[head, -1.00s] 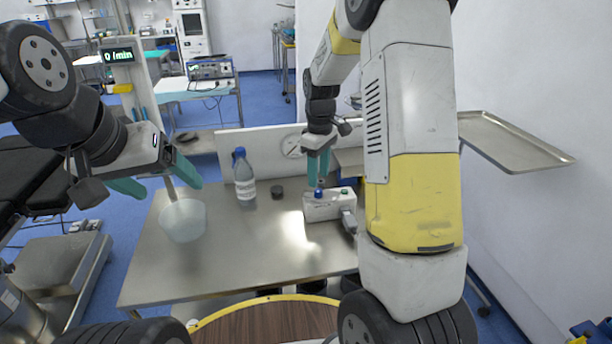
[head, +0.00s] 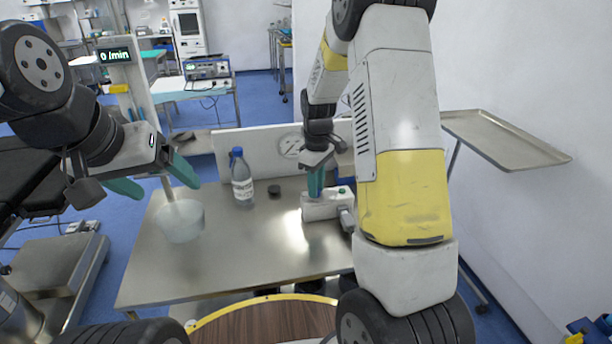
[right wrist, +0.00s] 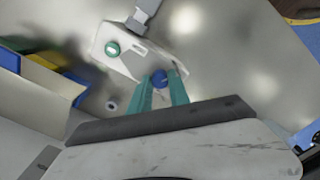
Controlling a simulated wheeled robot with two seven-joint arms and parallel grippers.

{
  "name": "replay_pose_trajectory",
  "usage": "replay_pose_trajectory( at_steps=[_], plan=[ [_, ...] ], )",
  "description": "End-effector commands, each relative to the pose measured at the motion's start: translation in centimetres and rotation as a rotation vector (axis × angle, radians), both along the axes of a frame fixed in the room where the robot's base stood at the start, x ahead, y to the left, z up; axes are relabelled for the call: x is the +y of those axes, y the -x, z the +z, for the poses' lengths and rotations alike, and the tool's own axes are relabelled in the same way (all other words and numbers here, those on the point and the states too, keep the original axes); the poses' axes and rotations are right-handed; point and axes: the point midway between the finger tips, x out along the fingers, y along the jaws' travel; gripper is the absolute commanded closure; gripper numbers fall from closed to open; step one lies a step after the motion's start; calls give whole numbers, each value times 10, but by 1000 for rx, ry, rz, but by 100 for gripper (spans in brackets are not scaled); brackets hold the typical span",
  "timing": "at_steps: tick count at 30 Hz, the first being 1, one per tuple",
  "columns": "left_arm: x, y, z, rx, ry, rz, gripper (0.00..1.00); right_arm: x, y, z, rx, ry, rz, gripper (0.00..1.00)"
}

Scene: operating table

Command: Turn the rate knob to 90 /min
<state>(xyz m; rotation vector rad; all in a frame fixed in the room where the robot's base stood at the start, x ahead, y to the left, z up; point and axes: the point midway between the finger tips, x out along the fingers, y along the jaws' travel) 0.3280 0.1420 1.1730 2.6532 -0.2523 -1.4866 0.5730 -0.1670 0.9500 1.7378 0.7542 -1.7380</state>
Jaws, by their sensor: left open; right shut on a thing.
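The white control box (head: 322,209) stands on the steel table. In the right wrist view the box (right wrist: 130,55) carries a blue knob (right wrist: 158,77) and a green knob (right wrist: 112,48). The green knob also shows in the head view (head: 343,190). My right gripper (head: 316,192) points down onto the box and is shut on the blue knob, which its fingers hide in the head view. In the right wrist view the knob sits between the two teal fingertips (right wrist: 163,88). The display (head: 115,55) reads 0 /min. My left gripper (head: 155,182) is open above the table's left side.
A translucent beaker (head: 180,222) with a rod in it stands below my left gripper. A capped bottle (head: 242,182) and a small dark round object (head: 274,191) stand left of the box. The front of the steel table (head: 235,265) is clear.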

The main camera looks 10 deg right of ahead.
Motion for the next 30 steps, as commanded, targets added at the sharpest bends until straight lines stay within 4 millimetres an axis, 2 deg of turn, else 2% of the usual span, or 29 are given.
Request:
replay_pose_trajectory(
  at_steps=[8, 13, 30],
  plan=[
    [0, 0, 0, 0, 0, 0, 20, 0, 0, 0, -1, 0, -36, 100],
    [0, 0, 0, 0, 0, 0, 20, 0, 0, 0, -1, -1, -118, 100],
    [0, 0, 0, 0, 0, 0, 20, 0, 0, 0, -1, -1, -629, 100]
  ],
)
